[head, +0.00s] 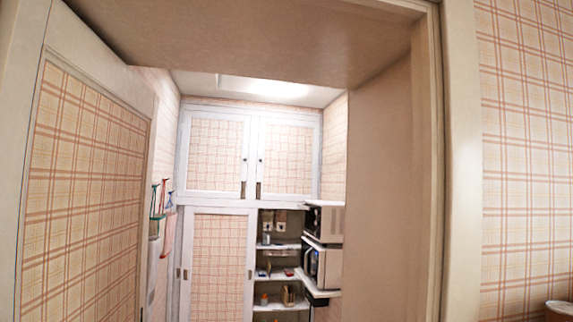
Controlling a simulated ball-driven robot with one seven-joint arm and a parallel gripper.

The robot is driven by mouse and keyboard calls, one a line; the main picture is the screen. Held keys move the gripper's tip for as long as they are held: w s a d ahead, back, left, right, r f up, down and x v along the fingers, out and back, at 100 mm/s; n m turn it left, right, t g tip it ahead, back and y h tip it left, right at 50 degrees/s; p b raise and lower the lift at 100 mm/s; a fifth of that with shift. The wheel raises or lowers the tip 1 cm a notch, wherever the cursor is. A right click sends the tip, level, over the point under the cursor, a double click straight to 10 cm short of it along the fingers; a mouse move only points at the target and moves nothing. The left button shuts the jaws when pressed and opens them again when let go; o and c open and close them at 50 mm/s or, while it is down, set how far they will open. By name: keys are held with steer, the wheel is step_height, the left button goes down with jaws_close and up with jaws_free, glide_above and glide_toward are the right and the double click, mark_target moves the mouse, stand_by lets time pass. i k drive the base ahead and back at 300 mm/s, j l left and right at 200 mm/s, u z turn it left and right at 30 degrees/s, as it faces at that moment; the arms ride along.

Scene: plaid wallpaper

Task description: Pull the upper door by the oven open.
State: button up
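Two upper cupboard doors with white frames and plaid panels are shut high on the far wall. The right upper door (287,158) is the one nearer the oven, and the left upper door (215,155) is beside it. Small dark knobs or handles show near where the doors meet. Two oven-like appliances stand one above the other at the right below: an upper one (326,221) and a lower one (325,267). I cannot tell which is the oven. Both are partly hidden by the doorway's right side. My gripper is not in view.
A doorway frames the view; its right jamb (392,200) is close and wide. A plaid door or panel (85,190) stands at the left. Below are a lower sliding door (218,262) and open shelves (277,276). Cloths or tools hang at the left wall (168,228).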

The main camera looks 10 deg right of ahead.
mark_target(288, 156)
steer(key=i+z, duration=0.1)
steer(key=i, duration=5.5)
steer(key=i+z, duration=0.15)
steer(key=i, duration=0.35)
steer(key=i+j+z, duration=0.1)
steer(key=i, duration=0.35)
steer(key=i+j+z, duration=0.15)
steer(key=i, duration=0.35)
steer(key=i+j+z, duration=0.1)
steer(key=i+j, duration=0.2)
steer(key=i, duration=0.15)
